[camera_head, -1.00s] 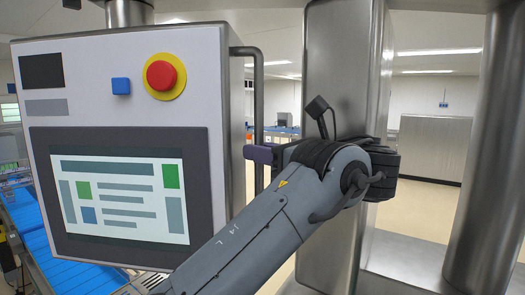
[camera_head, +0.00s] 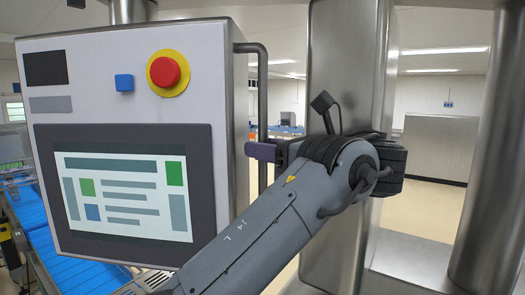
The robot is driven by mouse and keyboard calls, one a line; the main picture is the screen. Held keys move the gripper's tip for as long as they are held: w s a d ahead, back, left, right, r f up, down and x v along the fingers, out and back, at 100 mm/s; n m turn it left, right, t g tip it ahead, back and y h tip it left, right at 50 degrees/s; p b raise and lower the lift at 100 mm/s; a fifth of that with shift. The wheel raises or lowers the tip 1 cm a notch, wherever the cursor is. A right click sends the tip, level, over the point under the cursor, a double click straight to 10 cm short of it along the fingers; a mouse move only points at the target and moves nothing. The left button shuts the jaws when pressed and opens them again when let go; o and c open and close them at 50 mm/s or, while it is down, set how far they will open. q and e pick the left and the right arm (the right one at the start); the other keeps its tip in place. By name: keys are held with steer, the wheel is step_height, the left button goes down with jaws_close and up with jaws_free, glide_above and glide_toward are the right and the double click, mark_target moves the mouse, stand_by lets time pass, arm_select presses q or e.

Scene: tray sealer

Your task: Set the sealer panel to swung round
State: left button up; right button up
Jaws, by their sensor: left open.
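The sealer panel (camera_head: 200,60) is a white box with a screen (camera_head: 125,195), a red emergency button on a yellow ring and a blue button. It hangs from a metal post at the top, its face turned towards me and slightly to the left. A dark bar handle (camera_head: 262,95) runs down its right side. My left gripper (camera_head: 262,151) is at this handle, beside the panel's right edge. Its jaws are open; the picture does not show clearly whether the bar lies between them. My left arm covers the panel's lower right corner. My right gripper is not in view.
A thick steel column (camera_head: 345,60) stands right behind my left wrist, and a round steel post (camera_head: 485,160) stands at the far right. A blue conveyor (camera_head: 75,272) runs below the panel at the lower left. A grey cabinet (camera_head: 438,150) stands in the background.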

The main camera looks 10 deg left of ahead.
arm_select(q)
steer(key=b+v, duration=0.1)
steer(key=v, duration=0.8)
steer(key=shift+d, duration=0.4)
steer(key=shift+s+f, duration=0.1)
steer(key=shift+s, duration=0.05)
steer(key=shift+s, duration=0.1)
